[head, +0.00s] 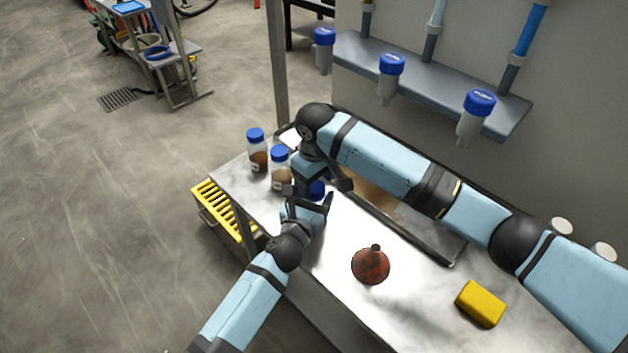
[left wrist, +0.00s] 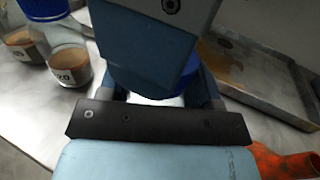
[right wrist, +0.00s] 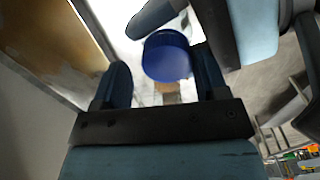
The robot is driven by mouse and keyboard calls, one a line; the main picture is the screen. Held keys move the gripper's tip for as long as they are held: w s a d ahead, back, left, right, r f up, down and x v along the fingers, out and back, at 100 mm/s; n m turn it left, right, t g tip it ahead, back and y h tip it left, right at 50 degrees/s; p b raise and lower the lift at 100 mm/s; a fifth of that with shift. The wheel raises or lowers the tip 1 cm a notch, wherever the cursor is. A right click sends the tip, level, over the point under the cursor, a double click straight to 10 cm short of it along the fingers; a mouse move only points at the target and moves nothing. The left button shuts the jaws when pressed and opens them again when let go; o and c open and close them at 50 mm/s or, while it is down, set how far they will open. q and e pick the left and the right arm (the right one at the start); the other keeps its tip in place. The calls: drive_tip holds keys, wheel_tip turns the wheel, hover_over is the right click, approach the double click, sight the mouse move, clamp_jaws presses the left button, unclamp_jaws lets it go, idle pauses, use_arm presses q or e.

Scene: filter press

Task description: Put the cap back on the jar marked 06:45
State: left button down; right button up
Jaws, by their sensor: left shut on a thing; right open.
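A blue cap (head: 317,188) shows between my two grippers; it also shows in the left wrist view (left wrist: 153,90) and the right wrist view (right wrist: 168,58). My left gripper (head: 310,200) is shut around what appears to be the jar under this cap; the jar is mostly hidden, and its label cannot be read. My right gripper (head: 324,184) is open above, its fingers on either side of the cap in its wrist view. I cannot tell whether the cap is seated. Two other blue-capped jars with brown contents, one nearer (head: 280,170) and one farther (head: 257,152), stand left on the bench.
A shallow tray (head: 415,236) lies along the back of the bench. A reddish funnel (head: 370,266) and a yellow sponge (head: 480,303) are on the bench toward the right. Blue-capped tubes hang from a wall shelf (head: 430,83). Bench space around the funnel is clear.

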use_arm(q)
drive_tip(key=shift+d+r, duration=0.35)
drive_tip(key=shift+r, duration=0.2)
use_arm(e)
drive_tip(key=shift+s+a+f, duration=0.4)
drive_tip(key=shift+s+f, duration=0.05)
use_arm(q)
drive_tip(key=shift+w, duration=0.1)
use_arm(e)
drive_tip(key=shift+r, duration=0.55)
use_arm(q)
drive_tip(key=shift+a+f, duration=0.3)
drive_tip(key=shift+f, duration=0.15)
use_arm(e)
wheel_tip(320, 180, up, 12)
drive_tip(key=shift+w+d, duration=0.2)
drive_tip(key=shift+w, duration=0.05)
drive_tip(key=shift+f, duration=0.1)
use_arm(q)
drive_tip(key=shift+c, duration=1.1)
unclamp_jaws()
drive_tip(key=v, duration=1.4)
use_arm(e)
drive_tip(key=shift+f, duration=0.2)
use_arm(q)
drive_tip(key=shift+w, duration=0.1)
